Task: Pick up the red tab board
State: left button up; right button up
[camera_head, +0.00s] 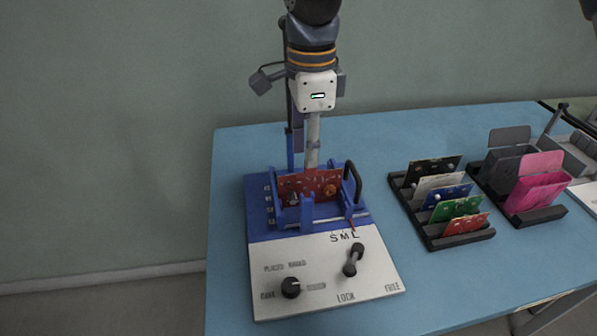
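A red board (296,183) stands upright in the blue fixture (262,200). A smaller-looking red board (466,224) stands in the front slot of the black rack (461,240). I cannot tell which one is the red tab board. A dark assembly with orange rings and a white block (315,90) stands above the blue fixture, its grey shaft reaching down behind the fixture's red board. I cannot be sure whether it is my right arm or equipment. No gripper fingers can be made out clearly. My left gripper does not show.
Green, blue, white and black boards (438,168) fill the rack behind its red one. Right of it is a second holder with a pink piece (538,190). The fixture's panel (325,275) has a knob and lever. The blue table (240,150) is clear behind the rack.

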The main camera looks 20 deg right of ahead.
aim_at(308, 176)
notch_tip(308, 176, down, 10)
jog(key=shift+s+r+b, duration=0.1)
jog(key=shift+b, duration=0.3)
grip_shut()
